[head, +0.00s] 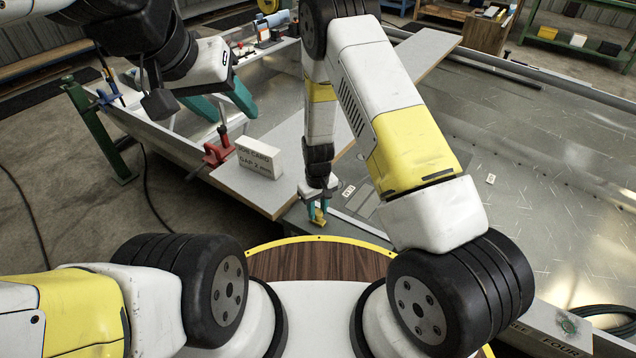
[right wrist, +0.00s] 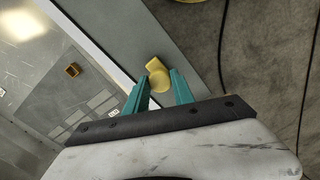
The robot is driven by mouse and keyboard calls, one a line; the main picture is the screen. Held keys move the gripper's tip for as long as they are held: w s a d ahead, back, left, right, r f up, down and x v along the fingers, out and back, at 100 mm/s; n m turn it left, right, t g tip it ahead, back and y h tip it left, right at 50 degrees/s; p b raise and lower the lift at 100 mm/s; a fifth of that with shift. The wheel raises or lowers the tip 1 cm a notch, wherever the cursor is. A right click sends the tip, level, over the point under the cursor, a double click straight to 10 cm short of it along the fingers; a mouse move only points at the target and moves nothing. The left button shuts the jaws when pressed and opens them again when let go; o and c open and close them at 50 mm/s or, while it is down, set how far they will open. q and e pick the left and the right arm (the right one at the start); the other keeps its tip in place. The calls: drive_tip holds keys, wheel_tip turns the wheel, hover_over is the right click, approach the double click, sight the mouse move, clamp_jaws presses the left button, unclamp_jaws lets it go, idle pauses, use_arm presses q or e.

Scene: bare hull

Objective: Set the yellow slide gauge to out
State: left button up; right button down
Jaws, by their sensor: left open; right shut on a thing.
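The yellow slide gauge (right wrist: 158,72) shows in the right wrist view as a small yellow piece with a rounded end, over a grey strip. It lies between the fingertips of my right gripper (right wrist: 161,82), which is shut on it. In the head view the right gripper (head: 318,203) points down near the front end of the hull, with the yellow gauge (head: 319,216) at its tips. Gauge markings cannot be read. My left gripper (head: 221,106) is open and empty, raised over the hull's left side.
A job card (head: 259,161) reading "GAP 2 mm" stands on a grey board (head: 240,187). A red clamp (head: 216,151) sits beside it. A dark plate with small white labels (right wrist: 57,131) and a small orange-brown block (right wrist: 72,70) lie left of the right gripper. The hull floor (head: 540,170) is mostly bare.

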drive_tip(key=shift+a, duration=0.1)
idle(0.7)
hover_over(301, 214)
idle(0.3)
drive_tip(key=c, duration=1.1)
unclamp_jaws()
drive_tip(key=shift+o, duration=0.2)
wheel_tip(301, 214, up, 8)
